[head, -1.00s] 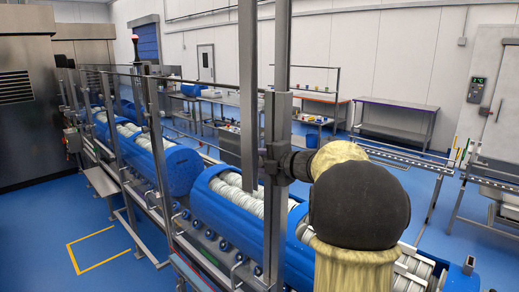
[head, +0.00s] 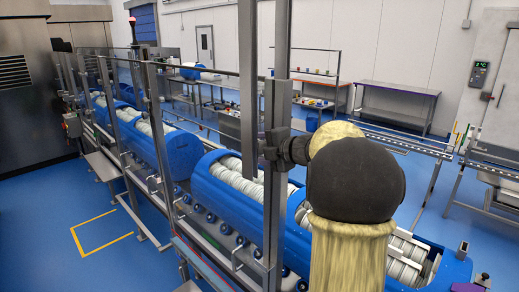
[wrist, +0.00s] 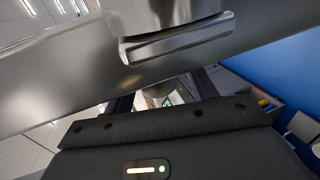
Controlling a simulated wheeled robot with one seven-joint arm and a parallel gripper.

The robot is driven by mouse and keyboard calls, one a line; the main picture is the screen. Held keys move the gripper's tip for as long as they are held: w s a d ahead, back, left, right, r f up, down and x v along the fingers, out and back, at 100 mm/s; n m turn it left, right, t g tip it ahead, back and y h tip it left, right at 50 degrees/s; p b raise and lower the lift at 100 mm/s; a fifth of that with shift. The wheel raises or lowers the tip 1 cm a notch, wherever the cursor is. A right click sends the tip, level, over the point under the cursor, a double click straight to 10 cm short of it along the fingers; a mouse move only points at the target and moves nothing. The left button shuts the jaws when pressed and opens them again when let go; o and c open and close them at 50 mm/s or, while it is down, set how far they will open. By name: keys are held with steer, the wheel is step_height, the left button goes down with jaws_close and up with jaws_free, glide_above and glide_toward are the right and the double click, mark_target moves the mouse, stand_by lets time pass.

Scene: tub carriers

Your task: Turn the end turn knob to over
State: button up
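My gripper shows in the wrist view (wrist: 165,98) as a dark body at the bottom with two dark fingers set apart. A shiny metal bar (wrist: 60,75) crosses in front and hides the fingertips. A small rounded grey part (wrist: 168,92) shows between the fingers; I cannot tell what it is. In the head view my arm reaches to the upright metal post (head: 276,190), and the gripper is hidden there. Blue tub carriers (head: 205,188) holding white rolls stand in a line behind the rails. A small dark knob-like part (head: 463,249) sits at the near right carrier end; I cannot tell whether it is the end turn knob.
Metal posts and rails (head: 150,120) fence the line along its near side. A grey machine (head: 30,100) stands at the left. Benches (head: 400,90) and a roller conveyor (head: 400,143) stand at the back right.

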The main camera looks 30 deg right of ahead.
steer(key=b+v, duration=0.5)
steer(key=v, duration=1.2)
steer(key=shift+s+b, duration=0.2)
steer(key=shift+b, duration=0.1)
steer(key=shift+d+r, duration=0.1)
steer(key=shift+w, duration=0.1)
